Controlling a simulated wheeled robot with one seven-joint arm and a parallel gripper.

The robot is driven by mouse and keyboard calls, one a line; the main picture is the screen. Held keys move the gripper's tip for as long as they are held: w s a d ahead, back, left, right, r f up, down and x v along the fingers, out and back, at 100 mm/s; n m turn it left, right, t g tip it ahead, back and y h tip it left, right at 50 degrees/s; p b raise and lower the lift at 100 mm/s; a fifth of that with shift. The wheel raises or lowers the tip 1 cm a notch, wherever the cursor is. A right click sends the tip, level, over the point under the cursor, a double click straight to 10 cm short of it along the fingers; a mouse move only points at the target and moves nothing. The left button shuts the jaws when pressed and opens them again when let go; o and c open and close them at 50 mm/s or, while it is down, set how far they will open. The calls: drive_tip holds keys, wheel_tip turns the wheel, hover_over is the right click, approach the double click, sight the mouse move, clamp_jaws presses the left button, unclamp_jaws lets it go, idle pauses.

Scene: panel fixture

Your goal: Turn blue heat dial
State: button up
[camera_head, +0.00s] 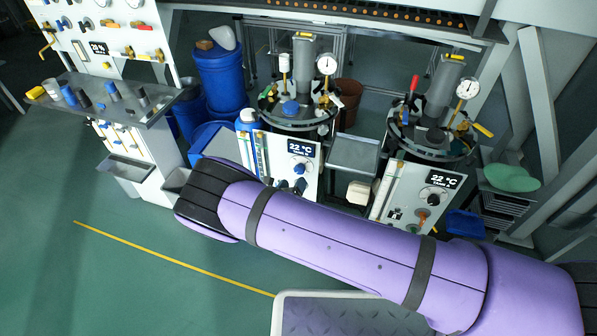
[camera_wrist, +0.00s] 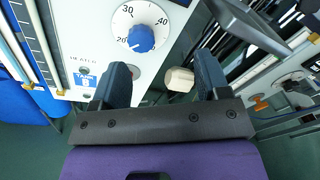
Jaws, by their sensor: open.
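The blue heat dial (camera_wrist: 141,38) sits on a white panel in the wrist view, inside a round scale marked 20, 30 and 40. Its white mark points to the lower left, near 20. In the head view the dial (camera_head: 300,168) is small, below a 22 °C display (camera_head: 302,149) on the left tank's panel. My gripper (camera_wrist: 160,70) is open and empty, its two dark fingers apart. The left fingertip appears just below the dial in the picture; the right one is off to the right, beyond the panel edge. In the head view my purple arm hides most of the gripper.
A second tank panel with a dark dial (camera_head: 433,201) and 22 °C display stands to the right. A pale block (camera_head: 358,192) lies between the panels and shows between my fingers in the wrist view (camera_wrist: 180,79). Blue barrels (camera_head: 221,80) stand left of the tanks.

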sight(298, 171)
drive_tip(key=w+f, duration=0.1)
drive_tip(key=w, duration=0.2)
drive_tip(key=w+d+f+n+y, duration=0.1)
drive_tip(key=w, duration=0.2)
drive_tip(key=w+f+n, duration=0.1)
drive_tip(key=w, duration=0.2)
drive_tip(key=shift+w+d+f+t+y, duration=0.1)
drive_tip(key=shift+d+t+y, duration=0.25)
drive_tip(key=shift+t+y, duration=0.05)
drive_tip(key=c, duration=0.9)
